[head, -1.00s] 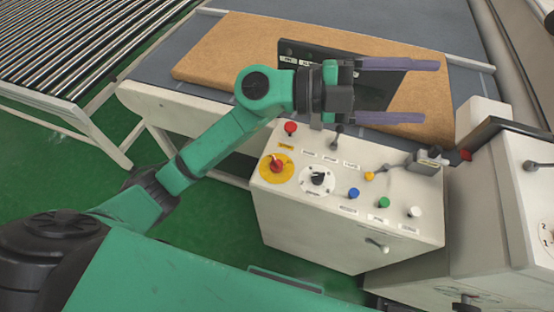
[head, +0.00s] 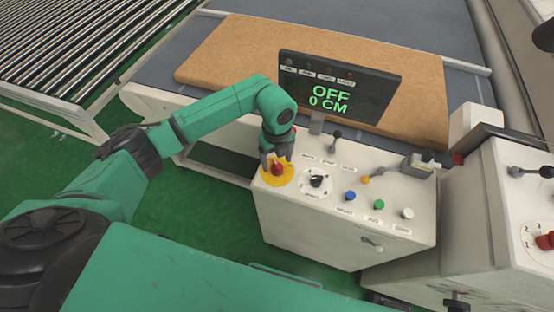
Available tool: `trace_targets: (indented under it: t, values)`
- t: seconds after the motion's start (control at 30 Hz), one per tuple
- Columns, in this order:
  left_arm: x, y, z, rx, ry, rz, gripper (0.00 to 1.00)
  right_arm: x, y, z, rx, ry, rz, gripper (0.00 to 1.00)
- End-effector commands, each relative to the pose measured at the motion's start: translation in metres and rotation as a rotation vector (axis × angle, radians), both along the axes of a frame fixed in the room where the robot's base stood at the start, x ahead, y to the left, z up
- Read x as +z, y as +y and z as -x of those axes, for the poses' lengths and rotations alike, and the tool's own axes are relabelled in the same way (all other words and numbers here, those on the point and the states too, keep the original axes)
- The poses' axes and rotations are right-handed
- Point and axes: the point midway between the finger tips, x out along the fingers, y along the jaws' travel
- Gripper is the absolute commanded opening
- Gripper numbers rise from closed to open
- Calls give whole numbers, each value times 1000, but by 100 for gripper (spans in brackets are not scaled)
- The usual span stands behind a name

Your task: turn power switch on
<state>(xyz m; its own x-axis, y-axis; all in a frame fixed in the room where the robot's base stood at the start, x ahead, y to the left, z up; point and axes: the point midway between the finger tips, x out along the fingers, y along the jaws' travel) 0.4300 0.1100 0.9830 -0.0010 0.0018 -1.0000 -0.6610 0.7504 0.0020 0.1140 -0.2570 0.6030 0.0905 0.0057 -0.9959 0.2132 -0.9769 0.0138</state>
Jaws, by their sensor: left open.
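The power switch (head: 277,171) is a red rotary knob on a yellow round plate, at the left of the white control panel (head: 330,215). My left gripper (head: 276,162) points down right at this knob, with its jaws open and its fingertips at or just above the knob. I cannot tell whether they touch it. The dark display (head: 335,92) behind the panel reads OFF and 0 CM in green. My right gripper is not in view.
A black selector (head: 316,181) sits right of the knob, with blue (head: 350,196), green (head: 379,204) and white (head: 407,213) buttons beyond. A black lever (head: 336,138) stands near the display. A brown mattress (head: 220,50) lies on the conveyor behind.

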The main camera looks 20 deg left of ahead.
Motion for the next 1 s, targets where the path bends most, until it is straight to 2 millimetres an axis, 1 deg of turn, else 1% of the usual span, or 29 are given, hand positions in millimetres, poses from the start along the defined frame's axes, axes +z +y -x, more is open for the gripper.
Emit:
trace_targets:
  t: [0.03,0.1,0.2,0.43,0.47,0.5,0.57,0.6,0.63,0.67,0.87,1.0]
  values:
    - [-7,0,1,1,4,1,77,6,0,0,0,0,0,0]
    - [-18,0,0,2,3,1,77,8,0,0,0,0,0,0]
    - [-27,-1,0,-1,1,2,77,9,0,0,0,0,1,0]
    - [-29,-1,0,-1,-1,2,77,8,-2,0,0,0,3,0]
    - [-29,-1,0,-1,-1,2,70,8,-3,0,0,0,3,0]
    - [-29,-1,0,-1,-1,2,55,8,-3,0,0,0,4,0]
    - [-29,-1,0,-1,-1,2,32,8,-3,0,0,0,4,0]
    - [-29,-1,0,-1,-1,2,16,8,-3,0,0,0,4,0]
    - [-29,-1,0,-1,-1,2,5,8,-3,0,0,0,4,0]
    - [-29,-1,0,-1,-1,2,0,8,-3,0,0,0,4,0]
    - [-29,0,0,-9,-1,2,0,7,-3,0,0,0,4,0]
    - [-30,-1,0,-38,-1,2,0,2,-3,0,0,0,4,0]
